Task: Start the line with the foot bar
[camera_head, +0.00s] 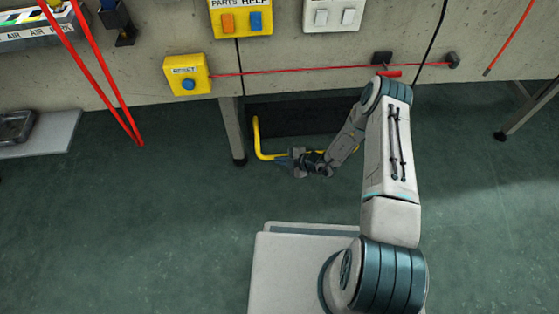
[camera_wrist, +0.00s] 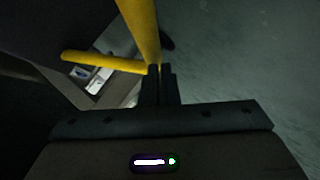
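The yellow foot bar (camera_head: 266,156) is low at the floor below the wall, in front of a dark recess. Its left arm rises into the recess, and my gripper and forearm hide part of its front run. My gripper (camera_head: 284,162) is down at the bar's front run, near its left corner. In the wrist view the bar (camera_wrist: 138,28) bends right at my fingertips (camera_wrist: 159,68). The two fingers are close together with nothing visible between them. I cannot tell whether they touch the bar.
A table leg (camera_head: 231,130) stands just left of the bar. A red cord (camera_head: 300,70) runs above it from a yellow box with a blue button (camera_head: 187,75). A yellow two-button panel (camera_head: 241,18) and a white panel (camera_head: 331,15) are higher.

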